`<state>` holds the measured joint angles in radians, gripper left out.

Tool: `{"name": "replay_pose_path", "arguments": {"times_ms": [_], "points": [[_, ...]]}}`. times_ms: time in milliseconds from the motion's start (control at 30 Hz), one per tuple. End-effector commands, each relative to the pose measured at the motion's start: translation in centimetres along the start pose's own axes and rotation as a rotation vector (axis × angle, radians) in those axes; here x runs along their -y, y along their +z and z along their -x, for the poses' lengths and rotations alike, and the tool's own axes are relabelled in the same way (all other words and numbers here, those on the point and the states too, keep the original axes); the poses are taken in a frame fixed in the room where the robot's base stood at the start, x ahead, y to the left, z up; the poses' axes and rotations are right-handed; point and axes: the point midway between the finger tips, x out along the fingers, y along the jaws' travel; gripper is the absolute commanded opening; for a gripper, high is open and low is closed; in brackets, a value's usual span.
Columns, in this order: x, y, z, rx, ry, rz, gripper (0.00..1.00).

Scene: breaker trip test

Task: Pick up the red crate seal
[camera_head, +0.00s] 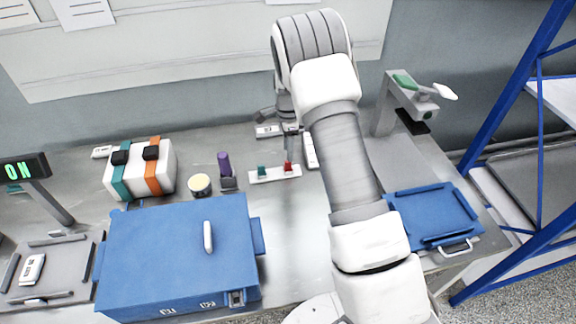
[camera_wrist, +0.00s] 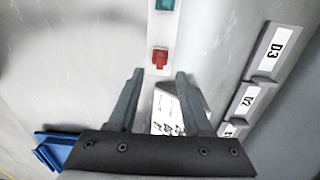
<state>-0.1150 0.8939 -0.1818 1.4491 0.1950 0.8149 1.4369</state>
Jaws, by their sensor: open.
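The red crate seal (camera_head: 288,167) stands at the right end of a small white strip (camera_head: 263,175) on the grey bench. It also shows in the wrist view (camera_wrist: 159,58), just beyond the fingertips and roughly centred between them. A teal seal (camera_head: 261,170) stands on the same strip to its left; in the wrist view it is above the red one (camera_wrist: 165,4). My gripper (camera_wrist: 161,74) is open and empty, its two grey fingers apart. In the head view my gripper (camera_head: 290,128) hangs above and behind the red seal, partly hidden by my arm.
A blue crate (camera_head: 180,250) stands front left, with a strapped white box (camera_head: 140,180) behind it. A purple-topped item (camera_head: 225,165) and a round tin (camera_head: 200,184) are left of the strip. Labelled blocks (camera_wrist: 262,60) line the right in the wrist view. A blue tray (camera_head: 430,215) lies right.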

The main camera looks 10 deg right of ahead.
Motion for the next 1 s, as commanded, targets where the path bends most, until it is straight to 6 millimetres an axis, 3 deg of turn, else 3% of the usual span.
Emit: {"name": "replay_pose_path", "arguments": {"times_ms": [300, 600, 667, 900, 1000], "points": [[-0.1, 0.1, -4.4, 0.000, 0.004, -0.001, 0.50], [0.0, 0.1, -5.0, 0.000, 0.001, 0.000, 0.50], [0.0, 0.1, -5.0, 0.000, 0.001, 0.000, 0.43], [0.0, 0.1, -5.0, 0.000, 0.001, 0.000, 0.00], [0.0, 0.1, -5.0, 0.000, 0.001, 0.000, 0.00]]}}
